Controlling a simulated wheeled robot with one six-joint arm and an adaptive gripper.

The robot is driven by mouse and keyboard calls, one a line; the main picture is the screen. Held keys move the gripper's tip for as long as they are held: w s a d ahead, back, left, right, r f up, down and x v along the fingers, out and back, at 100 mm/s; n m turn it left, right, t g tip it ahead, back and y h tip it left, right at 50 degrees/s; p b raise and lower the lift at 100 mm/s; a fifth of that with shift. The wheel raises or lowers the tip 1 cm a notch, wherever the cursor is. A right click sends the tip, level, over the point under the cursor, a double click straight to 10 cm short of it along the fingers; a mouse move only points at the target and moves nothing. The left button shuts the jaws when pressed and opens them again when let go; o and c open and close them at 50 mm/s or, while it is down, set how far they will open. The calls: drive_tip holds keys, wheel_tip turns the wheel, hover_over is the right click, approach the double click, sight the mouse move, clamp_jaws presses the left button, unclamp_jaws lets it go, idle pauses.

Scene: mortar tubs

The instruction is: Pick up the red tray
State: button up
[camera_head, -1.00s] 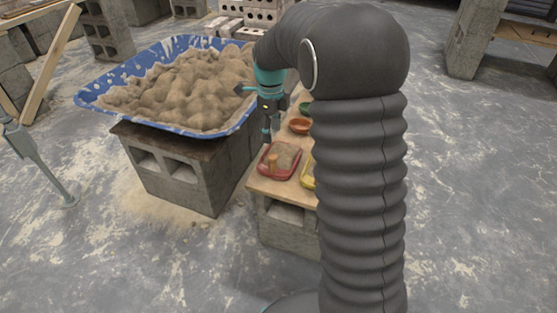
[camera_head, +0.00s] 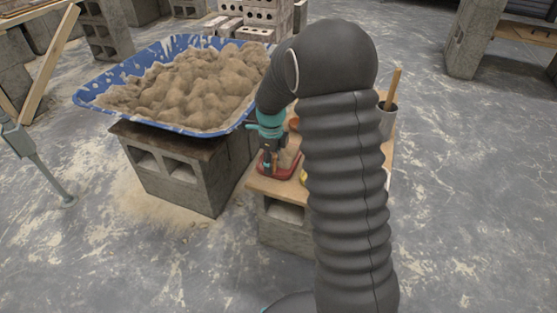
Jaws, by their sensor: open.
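The red tray (camera_head: 281,173) lies on a wooden board on concrete blocks, in the middle of the view. Its front and right rim show, and something sandy lies in it. My gripper (camera_head: 267,172) points down at the tray's left side, with the fingertips at or just above the rim. I cannot tell whether they touch it. My gripper and wrist hide the tray's left and back parts. The jaws are open, and the tray still rests on the board.
A blue tub (camera_head: 107,115) heaped with sand stands on blocks close left of my gripper. A sliver of a yellow tray (camera_head: 303,178) shows right of the red tray. A grey bucket (camera_head: 387,122) with a wooden handle stands on the board's right side. My arm hides much of the board (camera_head: 262,188).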

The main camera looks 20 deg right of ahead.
drive_tip(key=shift+f, duration=0.25)
clamp_jaws()
drive_tip(key=shift+r, duration=0.1)
wheel_tip(320, 180, up, 10)
drive_tip(key=shift+p, duration=0.3)
idle(0.4)
